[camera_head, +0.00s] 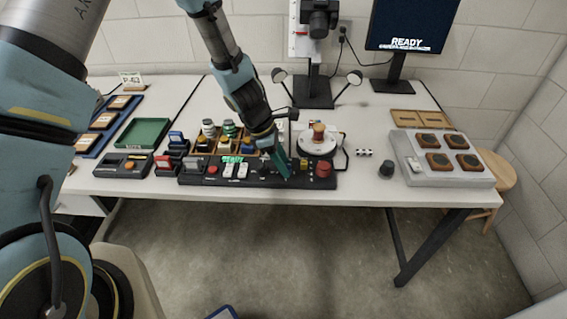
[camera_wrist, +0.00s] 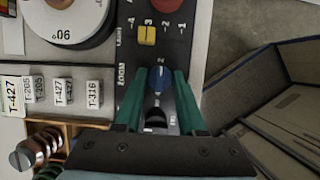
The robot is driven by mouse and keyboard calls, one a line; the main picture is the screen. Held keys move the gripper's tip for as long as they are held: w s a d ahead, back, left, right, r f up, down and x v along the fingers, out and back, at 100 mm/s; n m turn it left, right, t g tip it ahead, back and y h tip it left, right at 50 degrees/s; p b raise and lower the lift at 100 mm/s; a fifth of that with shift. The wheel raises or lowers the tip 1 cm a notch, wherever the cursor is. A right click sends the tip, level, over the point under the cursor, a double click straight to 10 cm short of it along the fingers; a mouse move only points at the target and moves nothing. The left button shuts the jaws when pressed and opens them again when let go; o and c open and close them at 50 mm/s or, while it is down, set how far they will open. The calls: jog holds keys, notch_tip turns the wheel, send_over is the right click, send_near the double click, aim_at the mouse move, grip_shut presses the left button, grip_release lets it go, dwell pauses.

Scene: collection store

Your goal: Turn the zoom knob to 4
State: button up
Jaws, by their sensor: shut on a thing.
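The zoom knob (camera_wrist: 160,79) is a blue round knob beside the word ZOOM on a black control panel (camera_head: 225,180). In the wrist view a pale mark on the knob points up, towards a figure that looks like 2; the other zoom figures are hidden or too small to read. My gripper (camera_wrist: 157,80) has its green fingers on either side of the knob, shut on it. In the head view my gripper (camera_head: 284,170) reaches down to the panel and hides the knob.
Next to the knob are a yellow slider (camera_wrist: 147,35) with a numbered scale and a red button (camera_head: 323,169). A white turntable (camera_head: 318,146) stands just behind the panel. A small dark cylinder (camera_head: 386,169) and a grey tray (camera_head: 442,174) are farther right.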

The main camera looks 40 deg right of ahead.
jog(key=shift+m+p, duration=0.3)
grip_shut()
